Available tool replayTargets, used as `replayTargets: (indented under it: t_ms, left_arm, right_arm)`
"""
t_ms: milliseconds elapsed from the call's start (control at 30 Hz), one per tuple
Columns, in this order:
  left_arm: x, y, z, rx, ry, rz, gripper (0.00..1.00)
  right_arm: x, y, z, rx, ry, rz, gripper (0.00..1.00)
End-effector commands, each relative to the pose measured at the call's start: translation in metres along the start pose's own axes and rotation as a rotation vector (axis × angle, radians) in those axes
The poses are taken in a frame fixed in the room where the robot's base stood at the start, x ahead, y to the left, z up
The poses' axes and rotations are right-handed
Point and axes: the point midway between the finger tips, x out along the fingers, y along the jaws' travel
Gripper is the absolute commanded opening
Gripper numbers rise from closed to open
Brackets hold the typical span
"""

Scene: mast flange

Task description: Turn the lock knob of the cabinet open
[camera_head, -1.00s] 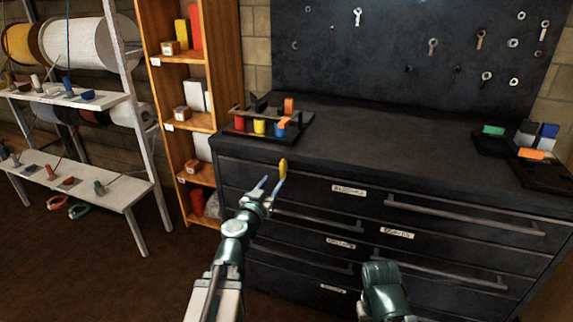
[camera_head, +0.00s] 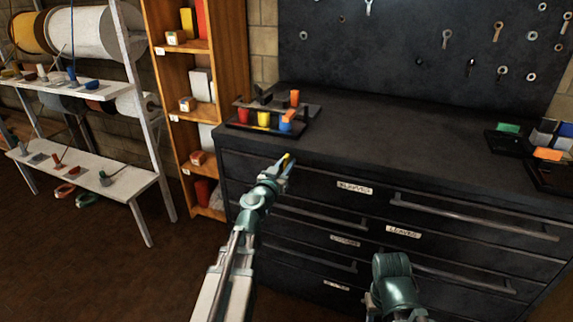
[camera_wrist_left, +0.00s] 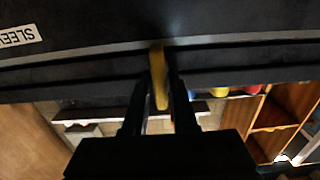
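The black cabinet (camera_head: 300,188) has several drawers with bar handles and white labels. Its yellow lock knob (camera_head: 287,160) is at the upper left of the front, partly hidden by my left gripper (camera_head: 284,166) in the head view. In the left wrist view the yellow knob (camera_wrist_left: 158,75) stands between the two dark fingers of my left gripper (camera_wrist_left: 160,88), which is open around it. Whether a finger touches the knob is unclear. My right arm shows at the lower right of the head view; its fingers are out of sight.
On the cabinet top are a dark rack (camera_head: 240,126) with coloured cups at the left and a tray (camera_head: 508,149) with coloured blocks at the right. The top between them is clear. A wooden shelf (camera_head: 228,60) stands left of the cabinet.

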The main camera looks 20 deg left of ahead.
Motion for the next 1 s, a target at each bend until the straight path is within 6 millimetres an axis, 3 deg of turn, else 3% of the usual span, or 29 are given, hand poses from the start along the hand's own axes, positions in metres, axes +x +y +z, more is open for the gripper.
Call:
replayTargets:
  t_ms: [533,1000]
  left_arm:
    - [-0.0002,-0.0004,0.0001,-0.063,0.000,0.000,0.00]
    - [-0.0004,-0.0033,0.0011,-0.457,0.000,0.000,0.00]
  right_arm:
    - [0.0001,0.0000,0.0000,0.000,0.000,0.000,0.50]
    - [0.0011,-0.0001,-0.0001,0.000,0.000,0.000,0.50]
